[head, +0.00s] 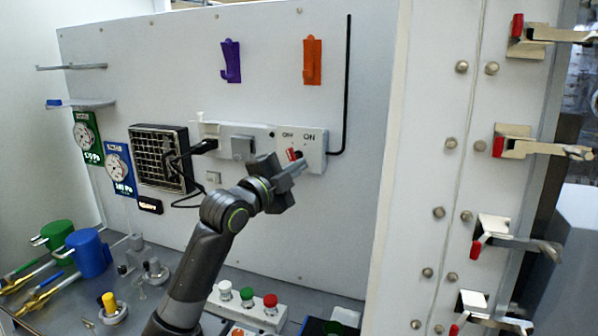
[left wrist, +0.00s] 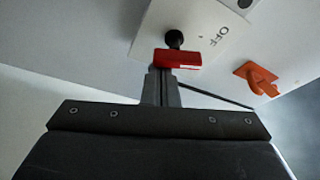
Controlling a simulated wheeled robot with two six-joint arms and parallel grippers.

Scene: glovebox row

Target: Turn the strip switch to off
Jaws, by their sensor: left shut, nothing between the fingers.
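The white power strip (head: 315,153) is mounted on the back panel, with OFF and ON printed at its right end. Its red switch handle (head: 293,154) shows below the labels, partly covered by my gripper; I cannot tell which label it is set to. In the left wrist view the red handle (left wrist: 178,58) sits on a dark round pivot, near the OFF print. My left gripper (head: 303,166) is shut and empty, in front of the strip's right end. Its fingertips (left wrist: 161,72) are right at the handle's near side; contact is unclear. My right gripper is not in view.
Black plugs and cables hang left of the switch beside a grille (head: 158,160). Purple (head: 231,62) and orange (head: 312,62) hooks and a black rod (head: 347,90) are above. A button box (head: 246,305) stands below. A white pillar (head: 395,170) bounds the right.

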